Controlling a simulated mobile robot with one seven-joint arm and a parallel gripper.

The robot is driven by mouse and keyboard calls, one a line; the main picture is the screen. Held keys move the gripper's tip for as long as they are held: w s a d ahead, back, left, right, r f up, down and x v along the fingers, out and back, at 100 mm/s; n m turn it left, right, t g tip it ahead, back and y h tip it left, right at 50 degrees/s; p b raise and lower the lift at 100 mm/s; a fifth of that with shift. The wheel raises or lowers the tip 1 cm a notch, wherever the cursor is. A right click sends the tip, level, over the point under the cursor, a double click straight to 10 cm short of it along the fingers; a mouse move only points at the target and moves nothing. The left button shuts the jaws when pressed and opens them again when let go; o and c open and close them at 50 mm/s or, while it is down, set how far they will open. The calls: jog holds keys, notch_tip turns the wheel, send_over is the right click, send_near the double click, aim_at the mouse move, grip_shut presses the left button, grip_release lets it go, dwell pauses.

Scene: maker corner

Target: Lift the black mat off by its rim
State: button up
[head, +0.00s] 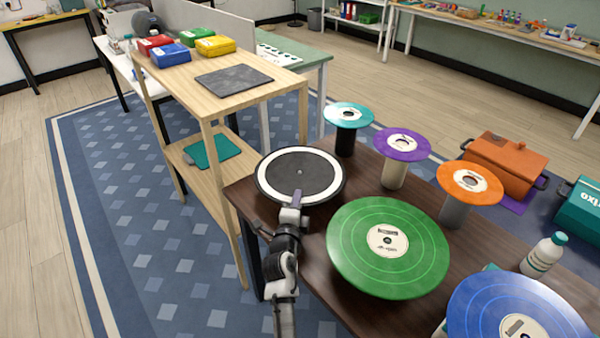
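The black mat (284,172) is a round black disc with a white ring and a small pale centre point. It lies flat at the far left corner of the dark wooden table, on or as part of something whose underside I cannot make out. My gripper (297,196) is at the mat's near edge, its tip overlapping the white ring in the head view. Whether it touches the rim is not clear. The fingers are too small and seen from behind, so their opening does not show.
On the dark table (315,262) stand teal (348,115), purple (402,143) and orange (470,182) discs on posts, a large green record (420,250), a blue record (500,300) and a white bottle (544,255). A wooden shelf (210,105) holding a dark square mat (234,80) stands behind left.

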grip_shut()
